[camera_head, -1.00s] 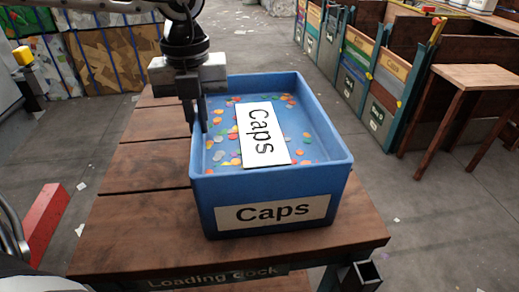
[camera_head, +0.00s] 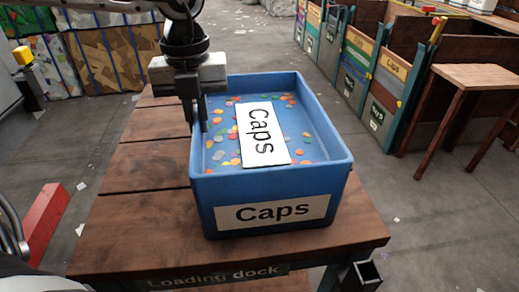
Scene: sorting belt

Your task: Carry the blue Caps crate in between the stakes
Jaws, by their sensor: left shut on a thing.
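The blue Caps crate (camera_head: 275,187) sits on a wooden loading dock table (camera_head: 140,215). Several coloured caps and a white card reading "Caps" (camera_head: 263,134) lie inside it, and a "Caps" label is on its front wall. My left gripper (camera_head: 200,125) is at the crate's left wall, pointing down, with one finger inside the crate and shut on that wall. My right gripper is not in view. No stakes can be made out for certain.
The dock has a "Loading dock" sign (camera_head: 218,277) on its front edge and a square metal post socket (camera_head: 365,272) at its front right corner. A wooden stool (camera_head: 475,78) and a row of labelled bins (camera_head: 350,60) stand at the right. Grey floor lies between.

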